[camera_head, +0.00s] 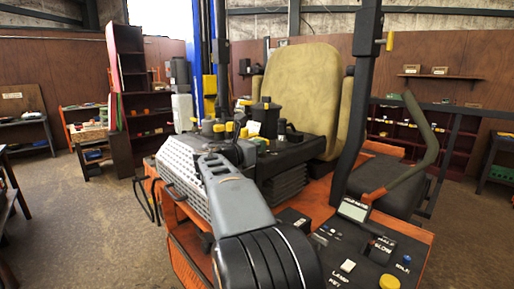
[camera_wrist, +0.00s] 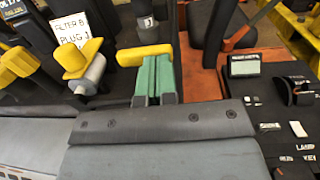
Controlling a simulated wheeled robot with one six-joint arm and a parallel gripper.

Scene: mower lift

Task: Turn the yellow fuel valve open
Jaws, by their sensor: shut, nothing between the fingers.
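A yellow lever handle (camera_wrist: 145,54), which looks like the fuel valve, lies roughly crosswise in the wrist view. My gripper (camera_wrist: 155,66) has green fingers, which are shut together with nothing between them. Their tips are right at the lever's near side; I cannot tell whether they touch it. Several small yellow parts (camera_head: 243,132) show beyond the arm there, and I cannot tell which one is the valve.
A yellow knob (camera_wrist: 78,60) on a grey cylinder stands left of the lever, beside a white label (camera_wrist: 75,32). A control panel (camera_head: 365,258) with a small display and a yellow button is at right. A seat (camera_head: 300,90) and an upright black post (camera_head: 357,110) stand beyond.

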